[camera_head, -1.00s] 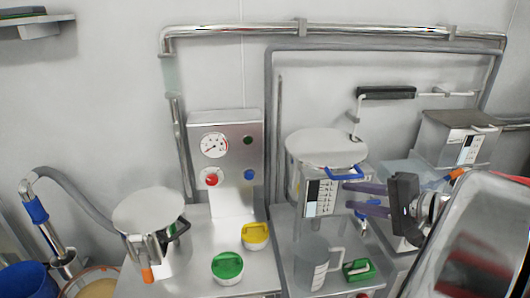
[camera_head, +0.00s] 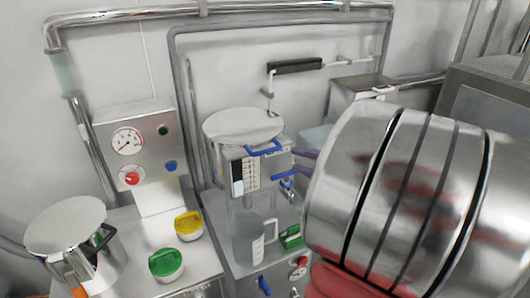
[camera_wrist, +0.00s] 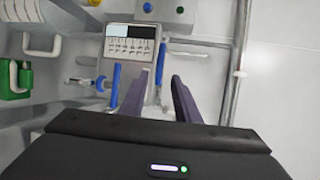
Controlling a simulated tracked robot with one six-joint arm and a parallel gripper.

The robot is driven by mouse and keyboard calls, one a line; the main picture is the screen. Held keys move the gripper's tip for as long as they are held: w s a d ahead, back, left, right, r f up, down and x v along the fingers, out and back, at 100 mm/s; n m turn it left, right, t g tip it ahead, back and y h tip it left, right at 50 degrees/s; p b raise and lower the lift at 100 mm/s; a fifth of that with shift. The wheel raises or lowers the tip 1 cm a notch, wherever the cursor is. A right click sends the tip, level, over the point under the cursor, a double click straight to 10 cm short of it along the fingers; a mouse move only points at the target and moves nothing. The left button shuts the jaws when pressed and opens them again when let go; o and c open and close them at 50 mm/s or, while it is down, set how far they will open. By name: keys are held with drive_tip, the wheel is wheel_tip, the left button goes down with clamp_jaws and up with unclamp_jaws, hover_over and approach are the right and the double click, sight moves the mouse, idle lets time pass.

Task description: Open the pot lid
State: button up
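The middle pot has a round steel lid (camera_head: 240,124) lying flat on it, with a blue handle (camera_head: 265,149) at its front right. A second blue handle (camera_head: 288,175) sits lower on the front. Only the purple fingertips of my gripper (camera_head: 304,162) show in the head view, just right of the lid handle; my arm hides the rest. In the wrist view my gripper (camera_wrist: 160,92) is open. One blue bar (camera_wrist: 160,62) shows in line with the gap between the fingers, another (camera_wrist: 115,86) just left of them. Contact cannot be told. A second pot (camera_head: 67,232) stands lidded at left.
A gauge panel (camera_head: 140,150) stands between the pots. A pipe with a black grip (camera_head: 295,65) runs behind. A metal box stands at right.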

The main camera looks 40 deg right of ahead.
sight(268, 152)
drive_tip(key=x, duration=1.2)
drive_tip(key=shift+w, duration=0.4)
drive_tip(key=shift+c, duration=0.6)
drive_tip(key=shift+f, duration=0.1)
clamp_jaws()
drive_tip(key=shift+a, duration=0.15)
